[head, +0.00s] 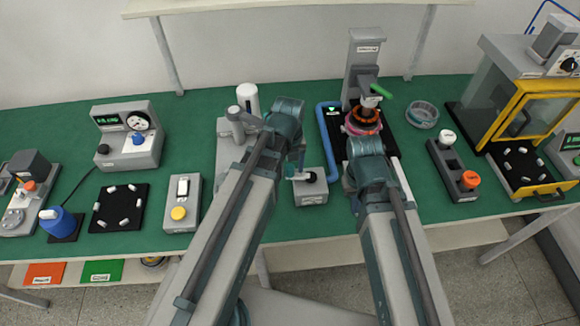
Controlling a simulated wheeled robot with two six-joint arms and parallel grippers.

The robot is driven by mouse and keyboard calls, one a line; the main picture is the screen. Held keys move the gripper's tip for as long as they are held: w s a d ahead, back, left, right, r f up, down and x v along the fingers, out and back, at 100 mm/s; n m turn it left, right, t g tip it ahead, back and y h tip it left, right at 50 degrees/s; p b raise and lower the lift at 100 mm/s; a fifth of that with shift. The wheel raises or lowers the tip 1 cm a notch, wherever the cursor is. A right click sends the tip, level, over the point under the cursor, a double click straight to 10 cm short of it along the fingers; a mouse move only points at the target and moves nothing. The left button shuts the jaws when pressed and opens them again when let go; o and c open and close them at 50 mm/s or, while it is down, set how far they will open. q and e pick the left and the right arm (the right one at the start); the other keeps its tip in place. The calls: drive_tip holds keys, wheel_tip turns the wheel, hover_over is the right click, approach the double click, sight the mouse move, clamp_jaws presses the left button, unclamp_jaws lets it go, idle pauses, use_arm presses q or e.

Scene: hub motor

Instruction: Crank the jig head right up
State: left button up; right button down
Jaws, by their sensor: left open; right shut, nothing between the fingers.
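The jig (364,62) is a grey column at the back of the bench with a label near its top. Its grey head sits part way up the column, with a green crank handle (381,91) sticking out to the right. Below the head, an orange and pink ringed part (366,116) sits on the black base. My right gripper (367,151) is in front of the jig, below the crank and apart from it; its fingers are mostly hidden by my wrist. My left gripper (297,170) is left of the jig, open and pointing down by a small grey box (311,190).
A clear round dish (422,114) and a grey block with white and orange knobs (455,172) stand right. A yellow-framed cabinet (520,95) is far right. A gauge box (128,135) stands left.

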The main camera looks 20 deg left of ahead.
use_arm(q)
wheel_tip(320, 180, up, 14)
drive_tip(key=p, duration=1.3)
drive_tip(key=shift+f, duration=0.2)
use_arm(e)
wheel_tip(320, 180, up, 14)
drive_tip(key=shift+f, duration=0.15)
use_arm(q)
drive_tip(key=shift+a, duration=0.1)
